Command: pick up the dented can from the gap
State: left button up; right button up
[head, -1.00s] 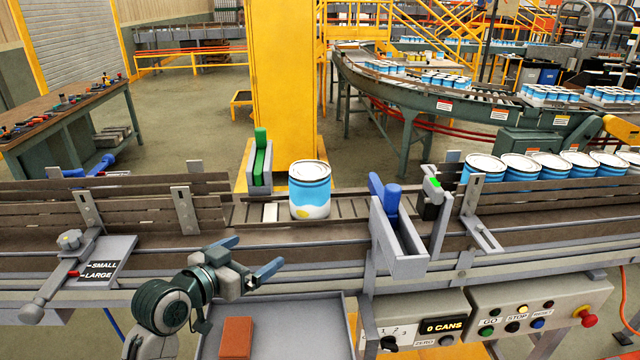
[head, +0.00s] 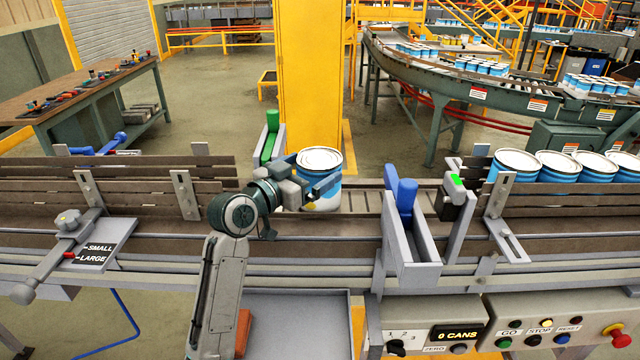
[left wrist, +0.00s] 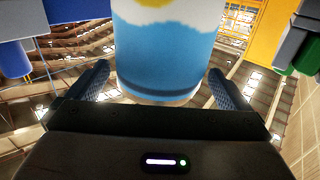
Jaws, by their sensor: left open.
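A can (head: 324,178) with a blue, white and yellow label stands upright in the gap of the conveyor, between a green-handled gate and a blue-handled gate. A dent is not clear from here. My left gripper (head: 310,189) is open at the near side of the can and hides part of its label. In the left wrist view the can (left wrist: 165,55) fills the middle, with one open finger on each side of its lower part. I cannot tell whether the fingers touch it. My right gripper is not in view.
The green-handled gate (head: 268,145) stands close left of the can; the blue-handled gate (head: 408,215) stands to the right. Several cans (head: 555,168) queue on the right. A tray (head: 300,320) and a control box (head: 440,325) are below the conveyor's near edge.

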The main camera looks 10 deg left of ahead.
pick_arm(q)
jog(key=shift+w+d, duration=0.3)
jog(key=shift+w, duration=0.3)
jog(key=shift+w+d, duration=0.15)
jog(key=shift+w, duration=0.15)
jog(key=shift+w+d, duration=0.1)
jog(key=shift+w, duration=0.1)
jog(key=shift+c, duration=1.1)
jog(key=shift+s, duration=0.1)
jog(key=c, duration=0.7)
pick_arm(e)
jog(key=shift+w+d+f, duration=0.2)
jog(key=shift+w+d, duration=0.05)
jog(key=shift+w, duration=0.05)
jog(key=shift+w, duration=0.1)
